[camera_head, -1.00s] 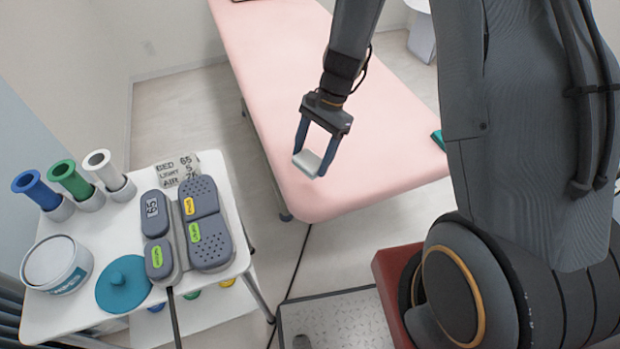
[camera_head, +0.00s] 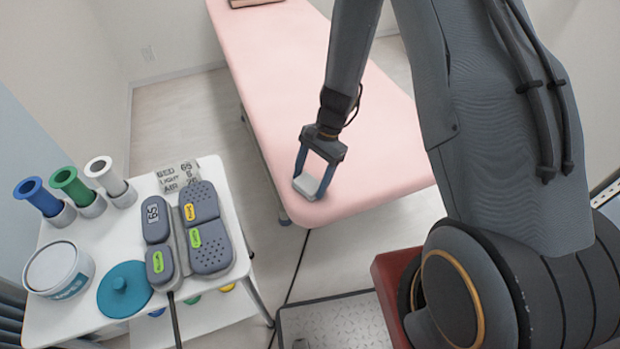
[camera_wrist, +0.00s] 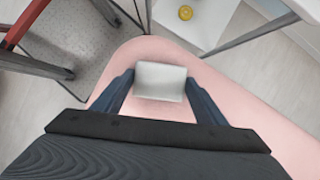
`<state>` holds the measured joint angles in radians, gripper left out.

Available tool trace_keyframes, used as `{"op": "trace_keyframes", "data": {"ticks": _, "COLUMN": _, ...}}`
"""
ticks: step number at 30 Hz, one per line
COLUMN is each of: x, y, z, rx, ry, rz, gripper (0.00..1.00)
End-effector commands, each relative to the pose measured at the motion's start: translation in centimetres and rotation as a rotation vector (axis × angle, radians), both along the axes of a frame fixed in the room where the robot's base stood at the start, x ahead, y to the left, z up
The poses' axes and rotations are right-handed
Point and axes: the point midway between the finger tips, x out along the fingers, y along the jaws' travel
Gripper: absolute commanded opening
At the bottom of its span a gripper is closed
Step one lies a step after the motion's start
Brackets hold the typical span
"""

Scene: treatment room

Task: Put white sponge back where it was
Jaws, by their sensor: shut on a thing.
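The white sponge (camera_head: 307,186) is a small pale block held between the fingertips of my gripper (camera_head: 314,180). It also shows in the wrist view (camera_wrist: 160,81), with one dark finger of my gripper (camera_wrist: 160,88) on each side. My gripper is shut on it, over the near left end of the pink treatment bed (camera_head: 350,120). I cannot tell whether the sponge touches the bed or hangs just above it.
A white cart (camera_head: 226,170) at left carries a grey device (camera_head: 210,243), blue, green and white tubes in holders, a white tub (camera_head: 58,270) and a teal lid (camera_head: 124,289). Floor shows between cart and bed.

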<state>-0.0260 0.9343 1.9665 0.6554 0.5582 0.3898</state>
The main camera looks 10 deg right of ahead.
Motion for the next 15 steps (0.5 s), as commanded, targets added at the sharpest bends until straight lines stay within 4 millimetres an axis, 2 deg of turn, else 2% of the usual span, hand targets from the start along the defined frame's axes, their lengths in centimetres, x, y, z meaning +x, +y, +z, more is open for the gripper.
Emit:
{"op": "trace_keyframes", "data": {"ticks": 2, "x": -0.01, "y": 0.0, "z": -0.27, "rx": 0.0, "ry": 0.0, "rz": 0.0, "gripper": 0.45}}
{"op": "trace_keyframes", "data": {"ticks": 3, "x": -0.01, "y": 0.0, "z": -0.33, "rx": 0.0, "ry": 0.0, "rz": 0.0, "gripper": 0.67}}
{"op": "trace_keyframes", "data": {"ticks": 6, "x": -0.01, "y": 0.0, "z": -0.26, "rx": 0.0, "ry": 0.0, "rz": 0.0, "gripper": 0.84}}
{"op": "trace_keyframes", "data": {"ticks": 15, "x": -0.01, "y": 0.0, "z": -0.17, "rx": 0.0, "ry": 0.0, "rz": 0.0, "gripper": 0.84}}
